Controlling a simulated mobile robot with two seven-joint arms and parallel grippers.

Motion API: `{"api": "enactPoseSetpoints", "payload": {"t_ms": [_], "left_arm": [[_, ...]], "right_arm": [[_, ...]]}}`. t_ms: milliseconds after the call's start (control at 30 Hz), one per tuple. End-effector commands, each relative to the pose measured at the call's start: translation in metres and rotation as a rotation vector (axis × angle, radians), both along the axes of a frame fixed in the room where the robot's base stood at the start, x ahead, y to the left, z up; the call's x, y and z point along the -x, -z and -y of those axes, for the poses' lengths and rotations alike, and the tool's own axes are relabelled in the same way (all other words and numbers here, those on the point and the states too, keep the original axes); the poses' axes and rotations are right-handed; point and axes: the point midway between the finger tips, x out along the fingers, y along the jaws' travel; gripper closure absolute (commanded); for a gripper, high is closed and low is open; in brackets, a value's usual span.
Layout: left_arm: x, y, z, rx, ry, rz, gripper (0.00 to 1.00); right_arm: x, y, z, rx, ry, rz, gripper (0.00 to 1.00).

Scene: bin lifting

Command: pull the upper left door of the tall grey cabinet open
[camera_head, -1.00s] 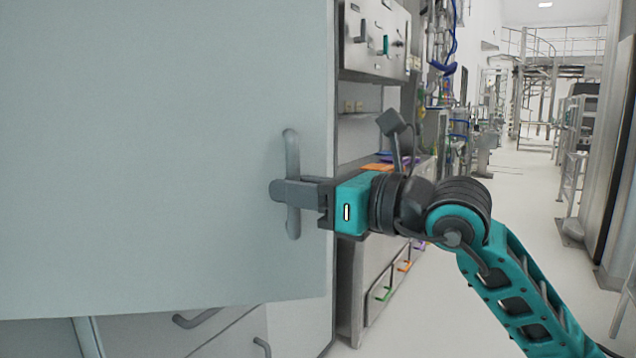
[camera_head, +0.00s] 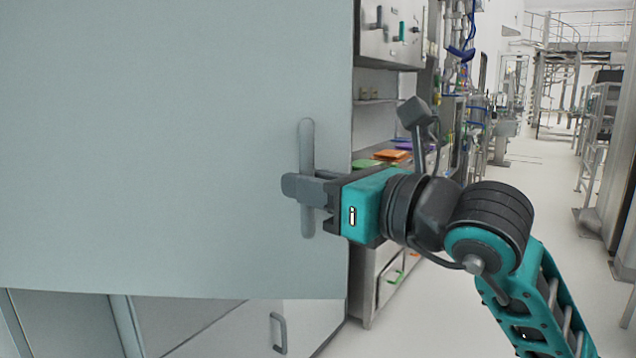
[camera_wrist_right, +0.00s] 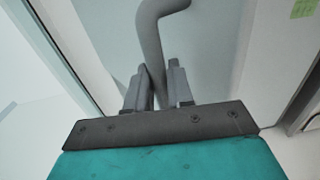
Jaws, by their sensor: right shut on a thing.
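The upper left door (camera_head: 150,150) of the grey cabinet fills the left half of the head view as a broad pale panel. Its upright bar handle (camera_head: 307,150) is near the door's right edge. My right gripper (camera_head: 300,187) is shut on the handle at its middle. In the right wrist view the fingers (camera_wrist_right: 157,92) stand on both sides of the handle (camera_wrist_right: 152,45). The door stands away from the cabinet body, with the lower front (camera_head: 230,325) showing beneath it. My left gripper is not in view.
Behind the door's right edge stands a shelf unit with orange (camera_head: 385,154) and green trays and a handled upper cupboard (camera_head: 388,30). A clear floor aisle (camera_head: 535,190) runs back on the right, with metal racks (camera_head: 600,130) along its far side.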

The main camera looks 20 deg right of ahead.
Motion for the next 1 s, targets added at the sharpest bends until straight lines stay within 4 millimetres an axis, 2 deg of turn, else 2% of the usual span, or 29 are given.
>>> {"api": "enactPoseSetpoints", "payload": {"t_ms": [167,200,367,667,833,900,1000], "left_arm": [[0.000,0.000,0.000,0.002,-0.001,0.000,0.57],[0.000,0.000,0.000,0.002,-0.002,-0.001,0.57],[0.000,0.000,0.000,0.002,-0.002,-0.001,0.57],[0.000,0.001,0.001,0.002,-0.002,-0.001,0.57],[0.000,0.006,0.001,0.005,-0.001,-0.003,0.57],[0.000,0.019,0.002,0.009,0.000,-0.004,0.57],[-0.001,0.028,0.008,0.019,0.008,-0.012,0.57]], "right_arm": [[0.002,-0.002,-0.004,-0.006,-0.016,0.005,1.00],[0.002,-0.001,-0.004,-0.006,-0.016,0.004,0.74],[0.001,-0.001,-0.003,-0.004,-0.012,0.002,0.60],[0.003,0.000,0.001,-0.002,-0.005,0.002,0.60],[0.024,0.002,0.013,0.002,-0.003,0.003,0.60],[0.026,0.006,0.016,-0.002,-0.004,0.006,0.60],[0.033,0.006,0.020,-0.002,-0.005,0.008,0.60]]}}
